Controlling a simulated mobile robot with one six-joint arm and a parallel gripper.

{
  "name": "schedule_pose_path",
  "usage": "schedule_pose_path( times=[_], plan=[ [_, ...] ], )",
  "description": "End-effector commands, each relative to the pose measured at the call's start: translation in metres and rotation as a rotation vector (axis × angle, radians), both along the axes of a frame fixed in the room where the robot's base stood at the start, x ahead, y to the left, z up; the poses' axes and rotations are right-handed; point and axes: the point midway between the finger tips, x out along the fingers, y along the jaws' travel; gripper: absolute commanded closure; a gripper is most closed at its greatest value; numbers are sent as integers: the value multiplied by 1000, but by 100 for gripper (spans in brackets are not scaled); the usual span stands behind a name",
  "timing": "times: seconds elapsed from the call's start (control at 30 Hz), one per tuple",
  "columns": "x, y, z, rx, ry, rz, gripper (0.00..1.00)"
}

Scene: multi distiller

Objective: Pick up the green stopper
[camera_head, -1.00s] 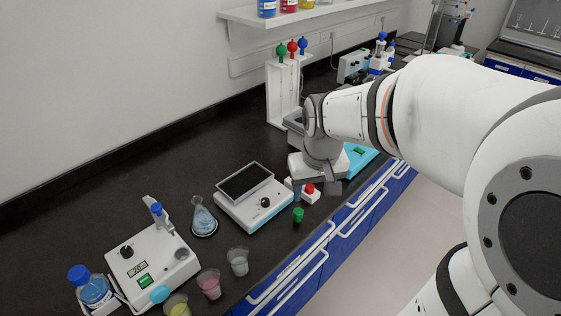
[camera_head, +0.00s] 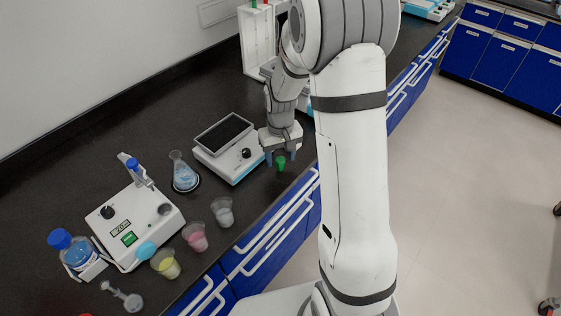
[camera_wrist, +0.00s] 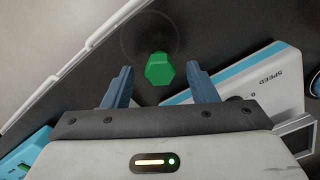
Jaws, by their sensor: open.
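The green stopper (camera_head: 281,163) is on the black bench near its front edge, to the right of the white device with a dark screen. In the wrist view the green stopper (camera_wrist: 159,69) shows just beyond the fingertips, roughly midway between them. My gripper (camera_head: 281,154) is open and empty, pointing down just above and behind the stopper. In the wrist view my gripper (camera_wrist: 158,76) has its two blue-grey fingers spread wide, touching nothing that I can see. The exact height of the fingertips over the stopper is hard to tell.
The screen device (camera_head: 226,145) stands close to the left of my gripper. A flask (camera_head: 184,172), several cups and a white stirrer-like device (camera_head: 135,226) stand further left. A white rack (camera_head: 258,42) is behind. The bench's front edge is close to the stopper.

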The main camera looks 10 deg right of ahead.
Motion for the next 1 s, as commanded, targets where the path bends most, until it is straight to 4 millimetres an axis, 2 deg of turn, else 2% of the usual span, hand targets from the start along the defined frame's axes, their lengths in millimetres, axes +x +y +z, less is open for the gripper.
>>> schedule_pose_path(
  times=[0.1, 0.2, 0.47, 1.0],
  plan=[
    [-1, 0, -17, 0, 4, 0, 48],
    [0, 0, -25, 0, 2, 0, 48],
    [0, 0, -27, 0, 0, -1, 48],
    [0, -1, -26, 0, 0, -2, 93]
  ],
)
